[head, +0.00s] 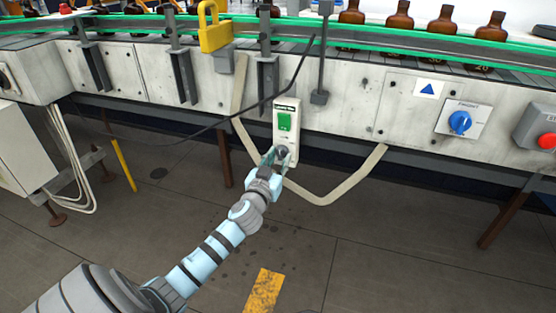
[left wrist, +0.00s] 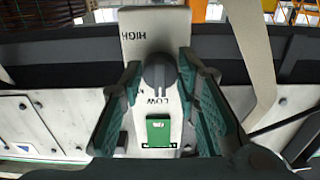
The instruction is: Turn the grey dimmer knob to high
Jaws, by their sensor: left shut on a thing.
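The grey dimmer knob (head: 283,150) sits low on a pale upright control plate (head: 287,105), below a green switch (head: 285,121). My left gripper (head: 275,155) reaches up to it from below left. In the left wrist view the grey knob (left wrist: 158,70) lies between the two green-padded fingers (left wrist: 160,80), which are shut on it. That view shows the plate's lettering, HIGH on the far side of the knob and LOW on the side toward the green switch. I cannot clearly tell where the knob points. My right gripper is not in view.
A blue rotary knob (head: 460,122) and a red button (head: 547,141) are on the machine front to the right. A yellow padlock (head: 215,32) hangs at upper left. A black cable and pale conduit (head: 335,192) run beside the plate. Amber bottles (head: 445,20) stand on the conveyor above.

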